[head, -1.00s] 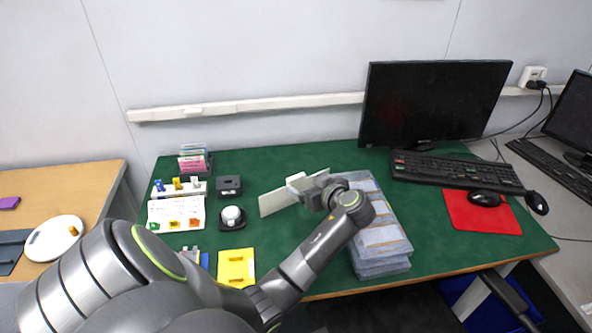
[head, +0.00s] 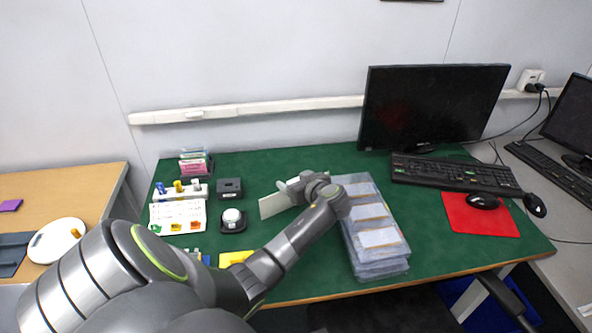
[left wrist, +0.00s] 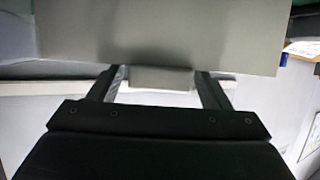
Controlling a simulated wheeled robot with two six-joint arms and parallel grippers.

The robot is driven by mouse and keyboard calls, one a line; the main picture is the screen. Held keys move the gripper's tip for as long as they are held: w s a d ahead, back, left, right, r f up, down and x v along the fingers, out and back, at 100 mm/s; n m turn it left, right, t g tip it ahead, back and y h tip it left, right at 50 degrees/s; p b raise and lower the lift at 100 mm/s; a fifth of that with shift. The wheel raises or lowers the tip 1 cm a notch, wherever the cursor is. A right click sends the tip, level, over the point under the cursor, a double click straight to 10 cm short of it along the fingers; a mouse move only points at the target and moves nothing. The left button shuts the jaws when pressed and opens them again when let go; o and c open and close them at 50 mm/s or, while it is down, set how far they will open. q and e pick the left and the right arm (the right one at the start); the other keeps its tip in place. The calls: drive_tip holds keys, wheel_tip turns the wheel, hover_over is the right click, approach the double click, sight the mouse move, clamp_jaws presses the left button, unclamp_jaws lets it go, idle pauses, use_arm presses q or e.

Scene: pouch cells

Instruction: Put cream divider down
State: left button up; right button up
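The cream divider (head: 277,206) is a flat pale panel, set slantwise just left of the clear stacked trays. In the left wrist view the panel (left wrist: 160,30) spans the top, with a thick pale tab (left wrist: 161,79) between the two fingers. My left gripper (head: 292,187) is at the divider and seems closed on this tab; the fingertips are hidden behind the panel. I cannot tell whether the divider's lower edge touches the green table top (head: 440,245). My right gripper is not in view.
Clear stacked trays (head: 378,238) stand close right of my gripper. A black holder with a white round top (head: 232,217), a dark block (head: 229,187) and a white board with coloured clips (head: 178,216) lie left. A monitor (head: 435,105) and keyboard (head: 455,174) are at the back right.

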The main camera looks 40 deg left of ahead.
use_arm(q)
drive_tip(key=c, duration=0.9)
